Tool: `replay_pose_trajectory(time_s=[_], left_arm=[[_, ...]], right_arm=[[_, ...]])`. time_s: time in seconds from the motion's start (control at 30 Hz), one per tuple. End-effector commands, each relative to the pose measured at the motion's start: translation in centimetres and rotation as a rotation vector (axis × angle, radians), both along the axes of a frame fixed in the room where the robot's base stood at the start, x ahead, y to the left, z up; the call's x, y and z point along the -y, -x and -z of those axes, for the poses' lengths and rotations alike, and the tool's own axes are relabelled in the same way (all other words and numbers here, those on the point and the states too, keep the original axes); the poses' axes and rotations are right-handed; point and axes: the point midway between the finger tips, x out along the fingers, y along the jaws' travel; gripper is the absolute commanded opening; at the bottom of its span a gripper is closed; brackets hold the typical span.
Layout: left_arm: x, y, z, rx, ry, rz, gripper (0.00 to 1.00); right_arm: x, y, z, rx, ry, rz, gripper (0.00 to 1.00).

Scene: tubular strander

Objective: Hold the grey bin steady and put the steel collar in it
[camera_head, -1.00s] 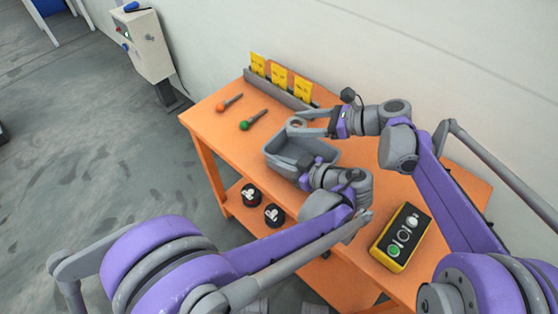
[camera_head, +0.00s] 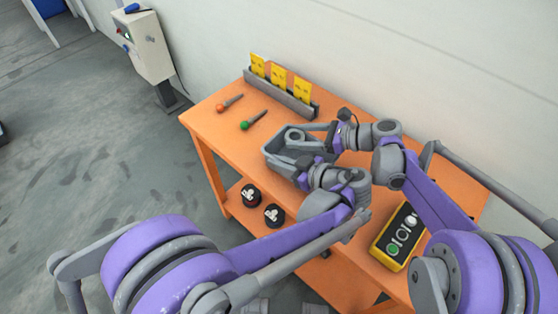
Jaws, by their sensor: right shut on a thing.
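The grey bin (camera_head: 272,154) stands on the orange table near its middle. My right gripper (camera_head: 307,131) reaches in from the right above the bin. It is shut on the steel collar (camera_head: 293,136), a small grey ring held over the bin's far part. My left gripper (camera_head: 305,172) is at the bin's near right wall, touching or very close to it. Its fingertips are partly hidden by its own wrist, so I cannot tell whether they grip the wall. The bin's right part is hidden behind my grippers.
On the orange table (camera_head: 208,128) lie an orange-handled tool (camera_head: 229,103) and a green-handled tool (camera_head: 253,120). A grey rack with yellow cards (camera_head: 278,76) stands at the back. A yellow button box (camera_head: 399,238) is at the right. Black round parts (camera_head: 262,205) sit on the lower shelf.

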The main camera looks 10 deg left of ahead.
Motion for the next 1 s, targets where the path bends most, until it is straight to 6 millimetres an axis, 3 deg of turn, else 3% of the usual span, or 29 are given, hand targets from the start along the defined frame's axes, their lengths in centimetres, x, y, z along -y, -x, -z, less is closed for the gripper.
replay_pose_trajectory(time_s=[0.03,0.3,0.33,0.5,0.83,1.0], left_arm=[[0.3,0.3,-0.1,-0.003,-0.004,-0.006,0.0],[0.4,0.4,-0.1,-0.004,-0.002,-0.004,0.0],[0.4,0.4,-0.1,-0.005,-0.002,-0.004,0.0],[0.4,0.4,0.0,-0.005,-0.001,-0.004,0.0],[0.4,0.4,0.0,-0.007,0.0,-0.004,0.0],[0.5,0.4,0.0,-0.007,0.0,-0.004,0.0]], right_arm=[[0.1,0.2,2.2,-0.012,0.043,-0.001,0.0],[-0.1,0.2,2.4,-0.012,0.042,-0.001,0.0],[-0.1,0.2,2.4,-0.012,0.042,-0.001,0.71],[-0.1,0.2,2.4,-0.012,0.042,-0.001,1.0],[0.0,0.2,2.4,-0.012,0.042,-0.001,1.0],[1.5,0.5,1.6,-0.01,0.035,0.004,1.0]])
